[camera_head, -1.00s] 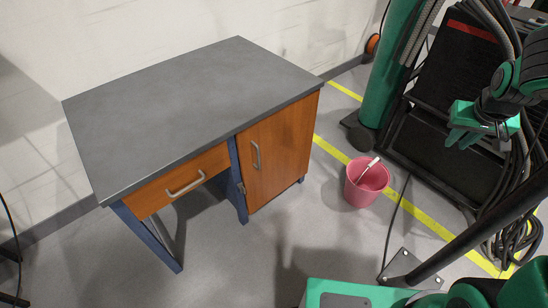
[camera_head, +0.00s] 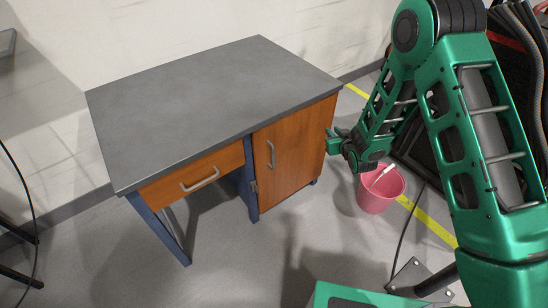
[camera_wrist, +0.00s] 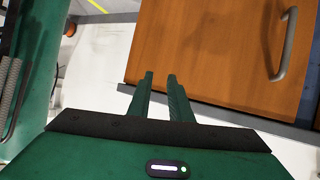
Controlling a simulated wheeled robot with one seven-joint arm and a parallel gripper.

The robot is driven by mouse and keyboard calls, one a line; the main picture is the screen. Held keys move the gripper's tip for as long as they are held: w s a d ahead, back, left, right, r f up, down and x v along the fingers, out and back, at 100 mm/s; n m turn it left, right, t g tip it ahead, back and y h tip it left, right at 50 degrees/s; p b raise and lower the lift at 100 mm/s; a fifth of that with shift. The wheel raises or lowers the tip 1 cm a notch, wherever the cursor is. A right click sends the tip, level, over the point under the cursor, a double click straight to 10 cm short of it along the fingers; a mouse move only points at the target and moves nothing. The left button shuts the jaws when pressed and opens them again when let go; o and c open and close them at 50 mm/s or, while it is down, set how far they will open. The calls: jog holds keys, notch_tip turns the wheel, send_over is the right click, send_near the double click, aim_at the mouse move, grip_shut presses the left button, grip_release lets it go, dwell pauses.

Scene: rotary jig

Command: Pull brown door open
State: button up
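The brown door (camera_head: 288,150) is the front of the desk's right cabinet, and it looks closed. Its vertical grey handle (camera_head: 270,155) is near the door's left edge. The wrist view shows the door (camera_wrist: 205,45) and its handle (camera_wrist: 287,45) at the upper right. My gripper (camera_head: 333,140) is just right of the cabinet's right edge in the head view. In the wrist view my gripper (camera_wrist: 160,78) has two fingers with a narrow gap between them. It is open, holds nothing, and is apart from the handle.
The grey-topped desk (camera_head: 205,100) stands by the wall, with a brown drawer (camera_head: 195,178) left of the door. A pink bucket (camera_head: 375,197) stands on the floor right of the cabinet, below my arm. The floor before the door is clear.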

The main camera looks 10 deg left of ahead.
jog(key=s+a+f+n+t+y, duration=0.2)
jog(key=s+a+f+y, duration=0.4)
jog(key=s+a+f, duration=0.8)
jog(key=r, duration=0.1)
send_over(273, 168)
jog(key=shift+w+r, duration=0.1)
jog(key=shift+w, duration=0.25)
grip_shut()
